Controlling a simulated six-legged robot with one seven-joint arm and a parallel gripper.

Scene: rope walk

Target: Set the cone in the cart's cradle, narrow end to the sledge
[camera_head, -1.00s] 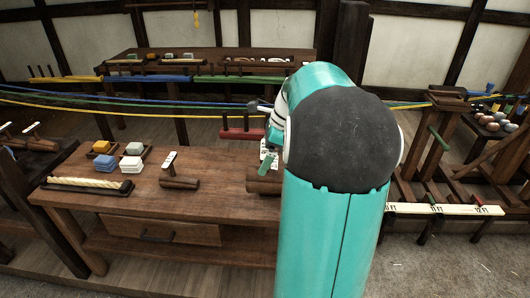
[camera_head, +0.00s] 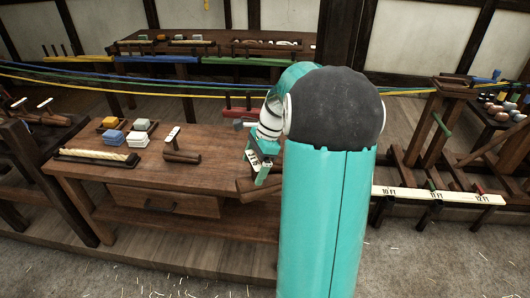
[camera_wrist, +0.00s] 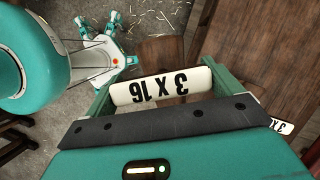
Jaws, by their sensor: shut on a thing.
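My gripper (camera_head: 260,168) hangs over the right end of the wooden bench (camera_head: 215,150), beside my arm. It is shut on a white tag-like handle marked 3 X 16 (camera_wrist: 160,86), which lies between the two green fingers in the wrist view. Below it is a brown wooden piece, likely the cone (camera_head: 246,186), tilted and partly hidden by my arm. A similar wooden piece with an upright white tag (camera_head: 181,157) stands on the bench to the left. I cannot make out the cart's cradle or the sledge for certain.
Coloured blocks (camera_head: 113,137) and a rope tray (camera_head: 95,163) occupy the bench's left part. Blue, green and yellow ropes run across behind. At right stand a wooden frame (camera_head: 424,125) and a white measuring rail (camera_head: 410,193). The floor in front is open.

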